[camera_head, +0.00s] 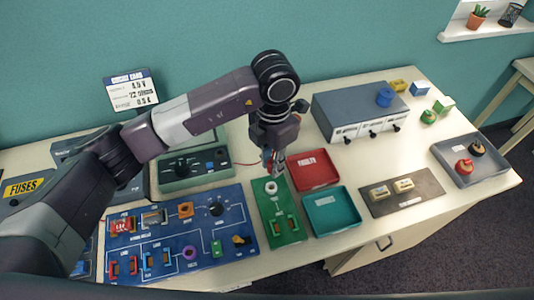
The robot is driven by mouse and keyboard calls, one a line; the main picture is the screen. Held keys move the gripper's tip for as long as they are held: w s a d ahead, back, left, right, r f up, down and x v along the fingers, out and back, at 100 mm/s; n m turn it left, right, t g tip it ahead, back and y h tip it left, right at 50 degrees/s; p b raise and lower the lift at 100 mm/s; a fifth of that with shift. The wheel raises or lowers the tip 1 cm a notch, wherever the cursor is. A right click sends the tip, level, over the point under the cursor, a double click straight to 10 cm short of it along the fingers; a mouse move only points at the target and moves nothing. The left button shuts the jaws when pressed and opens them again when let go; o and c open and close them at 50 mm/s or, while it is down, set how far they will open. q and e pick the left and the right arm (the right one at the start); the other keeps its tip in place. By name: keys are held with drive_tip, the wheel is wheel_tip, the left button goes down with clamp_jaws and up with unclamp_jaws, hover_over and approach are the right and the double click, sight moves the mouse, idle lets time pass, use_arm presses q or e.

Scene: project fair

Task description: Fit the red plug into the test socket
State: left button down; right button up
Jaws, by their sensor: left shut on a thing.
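My left gripper (274,165) points down above the far end of a narrow green board (283,240). It is shut on a small red thing that looks like the red plug (267,155), mostly hidden by the fingers. A thin red lead (246,164) runs left from it towards a grey-green meter box (196,167). A round white socket (271,187), which looks like the test socket, sits on the green board just in front of the gripper. The plug appears apart from it; the exact height is unclear. My right gripper is not in view.
A blue circuit board (178,264) lies left of the green board. A red tray (314,185) and a teal tray (333,229) stand close on its right. A grey drawer box (350,105) stands behind. A grey tray (483,178) with red and black knobs is far right.

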use_arm(q)
wheel_tip(320, 180, down, 5)
drive_tip(key=shift+b, duration=1.2)
drive_tip(key=shift+f+b, duration=0.8)
drive_tip(key=shift+f, duration=0.05)
drive_tip(key=shift+b, duration=0.85)
idle(0.7)
drive_tip(key=shift+f+b, duration=0.85)
drive_tip(key=shift+b, duration=0.1)
idle(0.7)
drive_tip(key=c, duration=1.7)
unclamp_jaws()
drive_tip(key=shift+o, duration=0.2)
